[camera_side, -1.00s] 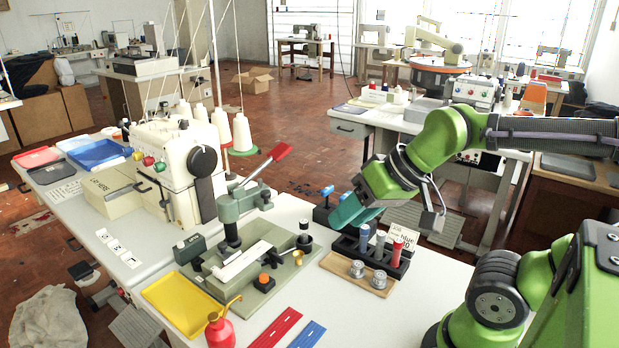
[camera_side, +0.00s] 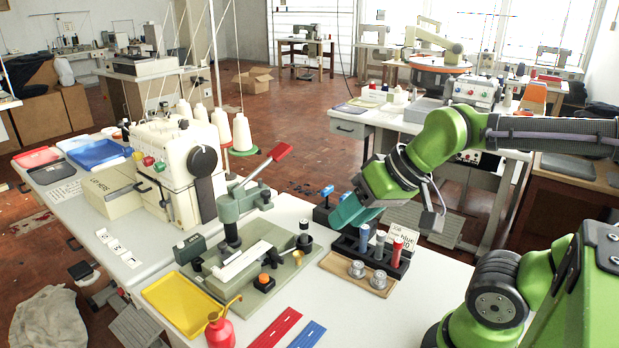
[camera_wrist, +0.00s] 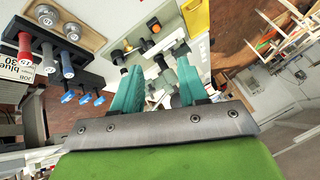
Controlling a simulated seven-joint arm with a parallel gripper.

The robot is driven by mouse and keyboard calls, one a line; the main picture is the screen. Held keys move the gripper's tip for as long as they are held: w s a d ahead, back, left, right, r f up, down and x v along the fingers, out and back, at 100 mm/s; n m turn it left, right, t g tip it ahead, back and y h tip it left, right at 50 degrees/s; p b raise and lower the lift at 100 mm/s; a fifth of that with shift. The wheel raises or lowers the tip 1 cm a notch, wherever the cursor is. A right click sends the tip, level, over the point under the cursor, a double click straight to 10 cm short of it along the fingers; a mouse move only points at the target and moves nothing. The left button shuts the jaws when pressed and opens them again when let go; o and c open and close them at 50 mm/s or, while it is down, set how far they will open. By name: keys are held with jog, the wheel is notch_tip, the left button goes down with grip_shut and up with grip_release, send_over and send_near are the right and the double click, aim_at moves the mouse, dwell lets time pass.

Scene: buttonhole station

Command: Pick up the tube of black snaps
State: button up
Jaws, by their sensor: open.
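The black rack (camera_side: 350,247) stands on the white table and holds a red tube (camera_side: 397,251), a grey tube (camera_side: 380,244) and a bluish tube (camera_side: 364,238). I cannot make out a tube of black snaps for certain. My gripper (camera_side: 350,212) is above and behind the rack, with teal fingers. In the wrist view my gripper (camera_wrist: 160,65) is open and empty, and the tubes are to its left.
A wooden tray with metal round parts (camera_side: 368,274) lies in front of the rack. A green press (camera_side: 240,215) with a red handle stands to the left. A job card (camera_side: 403,238) stands behind the rack. Blue-capped parts (camera_side: 327,192) are behind. The table front is clear on the right.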

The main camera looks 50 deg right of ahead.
jog(key=shift+o, duration=1.2)
jog(key=n+g+h, duration=0.2)
jog(key=n+g, duration=0.1)
jog(key=n, duration=0.1)
send_near(304, 222)
jog(key=x, duration=1)
jog(key=shift+w+d+f, duration=0.1)
jog(key=shift+f, duration=0.05)
